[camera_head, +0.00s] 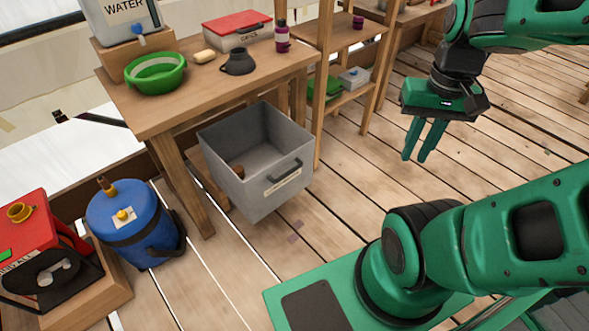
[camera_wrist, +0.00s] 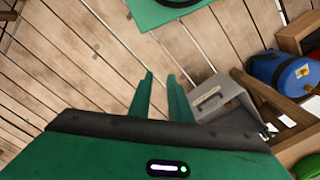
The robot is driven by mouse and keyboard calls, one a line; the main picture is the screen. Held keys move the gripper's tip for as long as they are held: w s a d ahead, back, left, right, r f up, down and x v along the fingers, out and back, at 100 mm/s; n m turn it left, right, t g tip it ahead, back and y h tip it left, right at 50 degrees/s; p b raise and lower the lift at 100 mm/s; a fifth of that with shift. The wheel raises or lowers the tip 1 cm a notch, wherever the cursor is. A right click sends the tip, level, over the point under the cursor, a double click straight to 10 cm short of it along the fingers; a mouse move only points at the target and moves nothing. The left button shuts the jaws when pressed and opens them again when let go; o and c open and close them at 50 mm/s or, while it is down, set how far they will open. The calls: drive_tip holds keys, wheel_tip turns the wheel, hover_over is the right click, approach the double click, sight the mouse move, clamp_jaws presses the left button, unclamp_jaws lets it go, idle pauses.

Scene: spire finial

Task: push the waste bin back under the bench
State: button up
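The grey open-topped waste bin (camera_head: 291,190) stands on the plank floor at the front of the wooden bench (camera_head: 176,117). Its back part is beneath the bench top and its front part sticks out. It has a dark handle and a pale label on the front, and a small brown item lies inside. In the wrist view the bin (camera_wrist: 227,98) is right of the fingers, partly hidden by my gripper. My gripper (camera_head: 418,157) hangs in the air right of the bin, fingers down, with a narrow gap between them and nothing held. The fingers (camera_wrist: 163,78) also show apart in the wrist view.
A blue drum (camera_head: 134,222) stands left of the bench, beside a red case (camera_head: 24,232) on a wooden box. A wooden shelf unit (camera_head: 348,95) stands right of the bin. Bare floor (camera_head: 345,195) lies in front of the bin and under my gripper.

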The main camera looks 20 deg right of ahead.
drive_tip(key=w+f, duration=0.1)
drive_tip(key=w, duration=0.1)
drive_tip(key=w+d+f, duration=0.1)
drive_tip(key=w+f, duration=0.1)
drive_tip(key=w+d+f, duration=0.1)
drive_tip(key=w, duration=0.2)
drive_tip(key=shift+f, duration=0.2)
clamp_jaws()
drive_tip(key=m+t+y, duration=0.3)
drive_tip(key=m+t, duration=0.5)
drive_tip(key=t, duration=0.1)
approach(308, 145)
drive_tip(key=s+f+x, duration=0.1)
drive_tip(key=x, duration=0.4)
drive_tip(key=shift+w+a+r, duration=0.15)
drive_tip(key=shift+w+r, duration=0.1)
drive_tip(key=shift+w, duration=0.5)
